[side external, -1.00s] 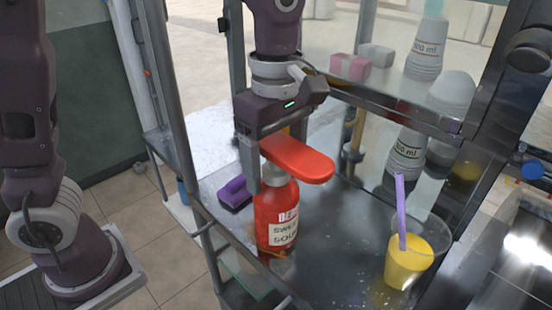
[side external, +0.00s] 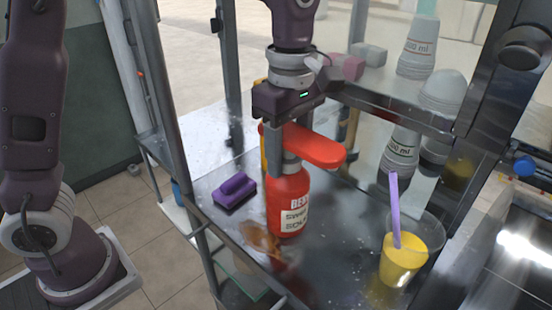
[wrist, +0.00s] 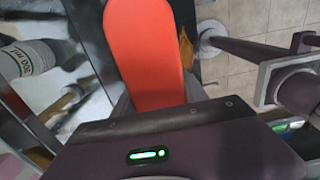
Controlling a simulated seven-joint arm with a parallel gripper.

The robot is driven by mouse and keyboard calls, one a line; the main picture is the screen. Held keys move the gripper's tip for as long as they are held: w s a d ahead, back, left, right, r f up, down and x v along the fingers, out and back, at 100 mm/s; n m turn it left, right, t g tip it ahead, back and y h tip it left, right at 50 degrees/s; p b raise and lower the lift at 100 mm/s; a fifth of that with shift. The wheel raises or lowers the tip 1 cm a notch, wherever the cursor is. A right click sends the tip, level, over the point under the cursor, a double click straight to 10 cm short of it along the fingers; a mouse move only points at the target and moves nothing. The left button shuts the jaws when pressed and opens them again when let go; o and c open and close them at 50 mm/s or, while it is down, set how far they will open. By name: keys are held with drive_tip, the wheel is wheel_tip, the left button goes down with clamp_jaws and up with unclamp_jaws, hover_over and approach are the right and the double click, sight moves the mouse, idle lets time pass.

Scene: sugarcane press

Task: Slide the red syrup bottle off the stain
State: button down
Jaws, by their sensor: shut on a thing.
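The red syrup bottle (side external: 288,207), with a white label, stands upright on the metal counter in the side external view. Its flat red top (side external: 318,147) sticks out to the right, and this top fills the middle of the wrist view (wrist: 146,50). My gripper (side external: 283,150) points down and is shut on the bottle just below its top. A brown stain (side external: 262,240) lies on the counter at the bottle's front left, and its visible part is bare. Whether the bottle's base still touches the stain's edge I cannot tell.
A purple scrub brush (side external: 235,190) lies left of the bottle. A cup of yellow juice with a purple straw (side external: 404,260) stands to the right. Stacked cups (side external: 418,48) sit on the metal ledge behind. A post (side external: 180,125) rises at the counter's left corner.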

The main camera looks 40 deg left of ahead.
drive_tip(key=w, duration=0.8)
drive_tip(key=c, duration=0.5)
unclamp_jaws()
wheel_tip(320, 180, up, 7)
drive_tip(key=shift+r, duration=0.1)
